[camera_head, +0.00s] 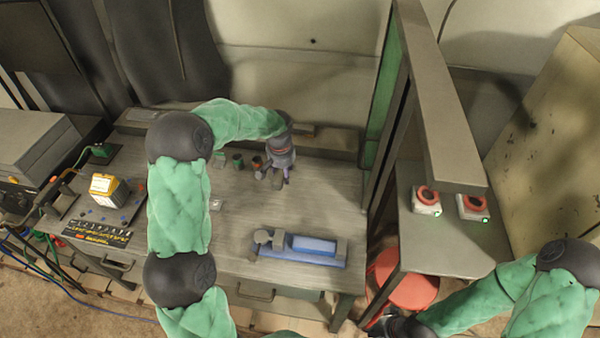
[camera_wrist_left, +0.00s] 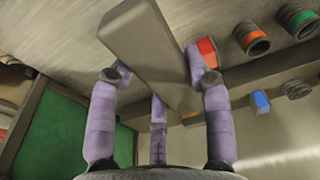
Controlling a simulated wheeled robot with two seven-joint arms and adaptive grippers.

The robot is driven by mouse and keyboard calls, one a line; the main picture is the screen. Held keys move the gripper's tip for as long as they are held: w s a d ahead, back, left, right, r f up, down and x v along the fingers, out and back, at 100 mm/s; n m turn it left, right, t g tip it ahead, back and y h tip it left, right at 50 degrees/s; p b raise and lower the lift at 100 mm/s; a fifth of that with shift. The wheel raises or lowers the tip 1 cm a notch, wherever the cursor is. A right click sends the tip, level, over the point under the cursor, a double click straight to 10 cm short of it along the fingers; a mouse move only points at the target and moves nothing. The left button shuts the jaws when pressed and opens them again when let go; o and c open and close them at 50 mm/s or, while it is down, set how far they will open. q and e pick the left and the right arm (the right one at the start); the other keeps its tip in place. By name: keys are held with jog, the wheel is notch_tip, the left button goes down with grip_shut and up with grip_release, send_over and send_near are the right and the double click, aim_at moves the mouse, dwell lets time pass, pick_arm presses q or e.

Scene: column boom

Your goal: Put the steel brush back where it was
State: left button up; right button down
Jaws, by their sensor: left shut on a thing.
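My left gripper (camera_head: 278,178) hangs over the back middle of the workbench, fingers pointing down. In the left wrist view its purple fingers (camera_wrist_left: 158,95) are closed around a long grey-brown block (camera_wrist_left: 145,45), which seems to be the steel brush. Its bristles cannot be made out. In the head view the held thing (camera_head: 276,182) is small and mostly hidden by the fingers. I cannot tell whether it touches the bench. My right gripper (camera_head: 393,326) is only partly in view at the bottom edge, and its fingers cannot be read.
Small cups with green (camera_head: 237,161) and orange (camera_head: 257,163) rims stand just left of my left gripper. A blue and grey vise-like tool (camera_head: 300,246) lies at the bench front. A post and partition (camera_head: 390,90) rise at right, beside red-buttoned boxes (camera_head: 426,198) and a red stool (camera_head: 405,285).

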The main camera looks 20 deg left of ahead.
pick_arm(q)
jog(key=w+f, duration=0.3)
jog(key=w, duration=0.4)
send_over(300, 175)
jog(key=s, duration=0.1)
notch_tip(300, 175, down, 5)
jog(key=shift+f, duration=0.1)
jog(key=shift+w+f, duration=0.1)
jog(key=shift+f, duration=0.2)
jog(key=shift+w+f, duration=0.1)
jog(key=shift+f, duration=1.45)
jog(key=shift+f+b, duration=0.1)
jog(key=shift+b, duration=0.3)
jog(key=o, duration=1.3)
jog(key=shift+f, duration=0.1)
jog(key=r, duration=0.4)
jog(key=s+r, duration=0.1)
jog(key=r, duration=0.3)
jog(key=r+p, duration=0.1)
jog(key=r, duration=0.3)
jog(key=shift+s+d+r, duration=0.1)
jog(key=shift+s+d, duration=0.2)
jog(key=shift+s, duration=0.1)
